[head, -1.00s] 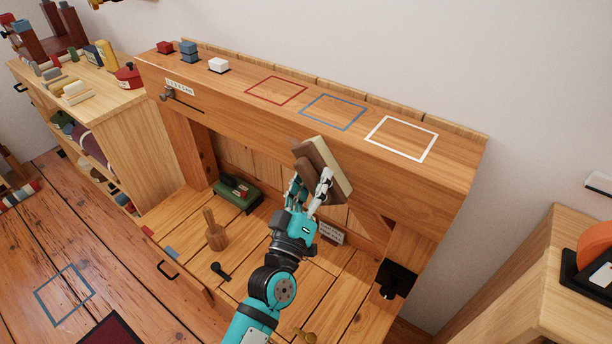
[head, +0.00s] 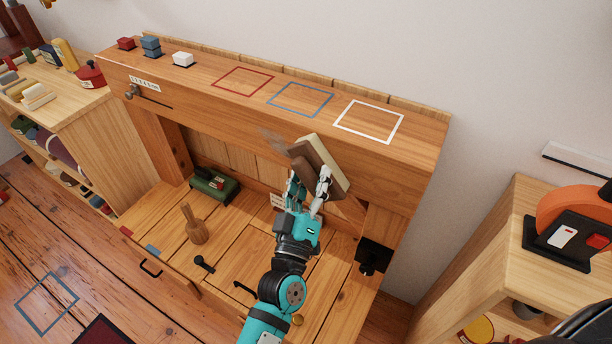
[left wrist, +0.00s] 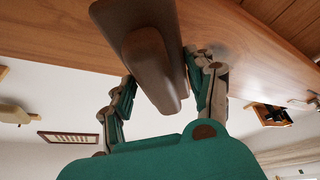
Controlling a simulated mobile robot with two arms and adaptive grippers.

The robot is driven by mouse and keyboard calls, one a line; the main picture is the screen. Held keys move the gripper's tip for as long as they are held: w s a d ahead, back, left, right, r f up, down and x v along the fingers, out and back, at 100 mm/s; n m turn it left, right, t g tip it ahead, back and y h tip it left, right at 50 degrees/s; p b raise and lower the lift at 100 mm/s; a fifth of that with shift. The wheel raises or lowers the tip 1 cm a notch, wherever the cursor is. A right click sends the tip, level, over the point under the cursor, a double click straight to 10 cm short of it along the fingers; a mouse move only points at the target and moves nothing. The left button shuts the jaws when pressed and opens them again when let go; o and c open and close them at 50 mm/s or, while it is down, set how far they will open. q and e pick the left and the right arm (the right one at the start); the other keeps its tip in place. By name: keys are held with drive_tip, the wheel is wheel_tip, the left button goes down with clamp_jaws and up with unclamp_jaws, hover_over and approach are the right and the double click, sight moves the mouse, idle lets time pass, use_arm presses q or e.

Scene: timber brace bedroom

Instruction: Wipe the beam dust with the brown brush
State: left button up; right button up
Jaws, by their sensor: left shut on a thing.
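The brown brush (head: 307,157) has a brown back and handle and a cream bristle side. It is tilted against or just in front of the timber beam's front face (head: 220,112); contact cannot be told. My left gripper (head: 308,190) is shut on its handle. In the left wrist view the brown brush (left wrist: 150,60) sits between the fingers of my left gripper (left wrist: 160,95). A faint grey dust smudge (head: 271,138) lies on the beam face just left of the brush. It also shows as a dull smudge (left wrist: 217,49) in the left wrist view. My right gripper is not in view.
The beam top has red, blue and white outlined squares (head: 302,99) and small blocks (head: 151,46) at left. Below are a green object (head: 214,184), a wooden mallet-like tool (head: 194,226) and a black bracket (head: 372,256). A cabinet (head: 490,240) stands at right.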

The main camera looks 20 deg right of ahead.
sight(295, 174)
use_arm(q)
drive_tip(key=shift+w+a, duration=1.3)
drive_tip(key=w+a+b, duration=0.3)
drive_tip(key=w+a, duration=0.6)
drive_tip(key=shift+w+a, duration=0.35)
drive_tip(key=shift+w, duration=0.05)
idle(0.3)
drive_tip(key=shift+r, duration=0.1)
drive_tip(key=shift+s+a+p, duration=0.95)
drive_tip(key=shift+s+a, duration=1.1)
drive_tip(key=shift+s, duration=0.05)
